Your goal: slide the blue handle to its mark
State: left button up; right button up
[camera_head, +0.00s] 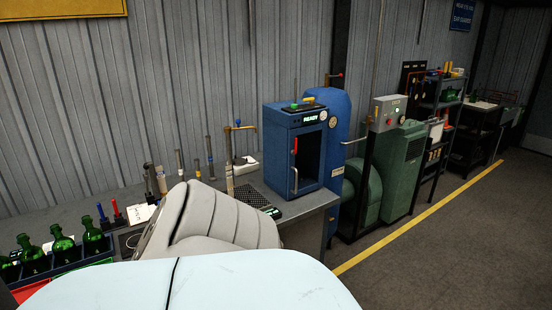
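A small blue knob (238,123) sits on top of a thin brass-coloured pipe (229,155) at the back of the bench; I cannot tell whether it is the blue handle. No mark for a handle can be made out. The blue cabinet (279,151) at the bench's right end has a dark front panel with a red handle (295,145) and a pale curved handle (295,182). Neither of my grippers is in view. Large pale padded shapes fill the lower foreground and hide part of the bench.
Green bottles (63,245) stand in a crate at the lower left. A black grid (251,196) lies on the grey bench (312,200). Green machinery (401,170) stands right of the cabinet. The floor (450,240) beyond the yellow line (420,217) is clear.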

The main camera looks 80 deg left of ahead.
aim_at(157, 200)
jog(key=u, duration=3.45)
